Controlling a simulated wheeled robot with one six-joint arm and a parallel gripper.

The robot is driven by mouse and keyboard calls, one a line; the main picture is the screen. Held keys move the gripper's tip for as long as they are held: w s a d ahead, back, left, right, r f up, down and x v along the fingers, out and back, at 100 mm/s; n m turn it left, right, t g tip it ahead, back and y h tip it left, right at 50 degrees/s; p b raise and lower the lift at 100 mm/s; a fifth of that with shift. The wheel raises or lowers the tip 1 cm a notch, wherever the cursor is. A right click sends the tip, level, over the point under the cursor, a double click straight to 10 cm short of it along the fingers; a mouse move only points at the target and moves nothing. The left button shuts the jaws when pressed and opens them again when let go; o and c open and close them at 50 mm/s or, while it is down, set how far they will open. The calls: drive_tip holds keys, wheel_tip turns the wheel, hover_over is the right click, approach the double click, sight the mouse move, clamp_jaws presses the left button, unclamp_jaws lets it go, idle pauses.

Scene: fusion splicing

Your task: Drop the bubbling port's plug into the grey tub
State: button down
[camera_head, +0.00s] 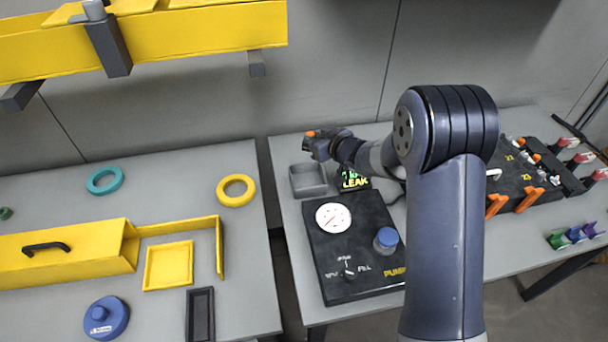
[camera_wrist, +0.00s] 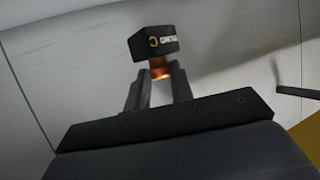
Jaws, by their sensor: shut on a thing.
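My gripper (camera_head: 318,146) is at the far side of the right table, above and slightly beyond the grey tub (camera_head: 308,181). It is shut on the plug, a black block with lettering and an orange neck; the plug (camera_wrist: 154,43) shows clearly in the wrist view, with its neck between the fingertips (camera_wrist: 159,80). In the head view only a small orange spot shows at the fingers. The grey tub is a shallow open square and looks empty. I cannot make out which port bubbles; my arm hides part of the table.
A black pump panel (camera_head: 335,250) with a gauge and a blue-capped jar (camera_head: 386,240) lies in front of the tub. A black unit with orange levers (camera_head: 520,185) sits at right.

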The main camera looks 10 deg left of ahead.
drive_tip(key=shift+f+b, duration=2.8)
drive_tip(key=shift+f, duration=0.25)
drive_tip(key=c, duration=1.1)
unclamp_jaws()
drive_tip(key=shift+r, duration=0.1)
drive_tip(key=shift+c, duration=0.2)
drive_tip(key=shift+s+d, duration=0.1)
drive_tip(key=v, duration=1)
drive_tip(key=shift+d, duration=0.3)
drive_tip(key=shift+s, duration=0.15)
